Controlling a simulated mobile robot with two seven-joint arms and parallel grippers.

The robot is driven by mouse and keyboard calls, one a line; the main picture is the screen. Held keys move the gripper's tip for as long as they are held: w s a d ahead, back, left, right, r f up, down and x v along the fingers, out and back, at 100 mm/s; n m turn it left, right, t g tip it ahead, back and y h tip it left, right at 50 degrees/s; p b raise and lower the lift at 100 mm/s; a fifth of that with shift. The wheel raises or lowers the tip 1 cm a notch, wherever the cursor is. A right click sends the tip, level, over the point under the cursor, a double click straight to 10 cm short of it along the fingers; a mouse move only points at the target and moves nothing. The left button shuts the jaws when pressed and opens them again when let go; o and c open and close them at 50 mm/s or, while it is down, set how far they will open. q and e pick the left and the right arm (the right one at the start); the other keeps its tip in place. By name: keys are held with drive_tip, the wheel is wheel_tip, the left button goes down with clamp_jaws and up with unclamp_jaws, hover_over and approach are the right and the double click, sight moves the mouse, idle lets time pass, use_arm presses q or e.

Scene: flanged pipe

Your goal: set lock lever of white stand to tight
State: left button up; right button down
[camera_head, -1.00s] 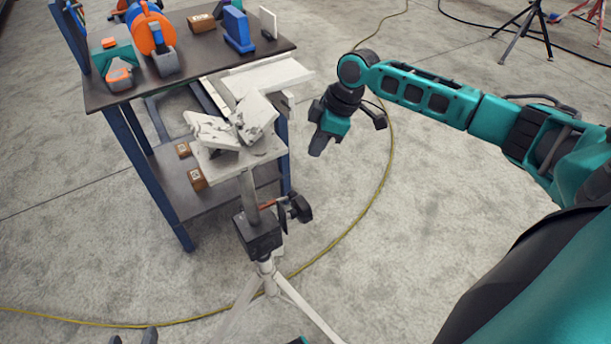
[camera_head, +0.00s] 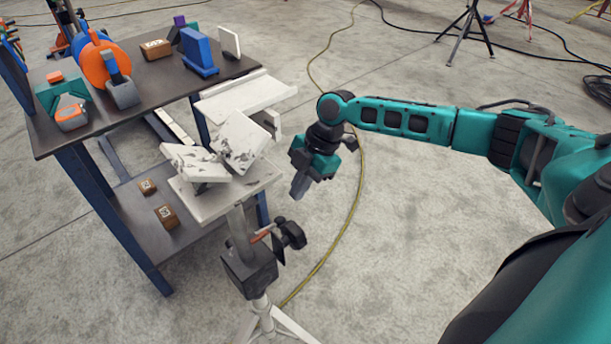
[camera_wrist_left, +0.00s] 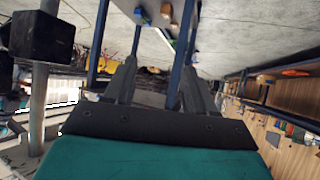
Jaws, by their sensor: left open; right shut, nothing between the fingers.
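The white stand (camera_head: 212,203) is left of centre in the head view, with a marbled white V-shaped cradle (camera_head: 240,143) on top. Its post enters a black clamp block (camera_head: 249,272). A small orange-red lever (camera_head: 262,232) sits above the block, tilted up to the right, beside a black knob (camera_head: 291,234). My right gripper (camera_head: 298,190) is shut and empty, pointing down to the right of the stand top, apart from it. My left gripper (camera_wrist_left: 160,70) shows only in the left wrist view, open and empty. A black block (camera_wrist_left: 40,37) on a grey post stands left of it there.
A blue-legged workbench (camera_head: 130,105) stands behind the stand, carrying an orange reel (camera_head: 102,62), a blue part (camera_head: 198,50) and a small brown box (camera_head: 156,49). A yellow cable (camera_head: 345,225) runs along the floor. Open floor lies right of the stand.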

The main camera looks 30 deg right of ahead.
sight(283, 219)
drive_tip(key=x, duration=0.2)
drive_tip(key=b+x, duration=0.1)
drive_tip(key=x, duration=0.3)
drive_tip(key=shift+w+f, duration=0.2)
drive_tip(key=shift+w, duration=0.1)
drive_tip(key=shift+w+a+f+b, duration=0.1)
drive_tip(key=shift+w+f+b, duration=0.1)
drive_tip(key=shift+f+b, duration=0.25)
drive_tip(key=shift+f+y+b, duration=0.4)
drive_tip(key=shift+f+b, duration=0.35)
drive_tip(key=shift+b, duration=0.3)
drive_tip(key=shift+f+y+b, duration=0.2)
drive_tip(key=shift+y+b, duration=0.1)
drive_tip(key=shift+b, duration=0.45)
drive_tip(key=shift+r+y, duration=0.2)
drive_tip(key=shift+y, duration=0.2)
drive_tip(key=shift+r, duration=0.1)
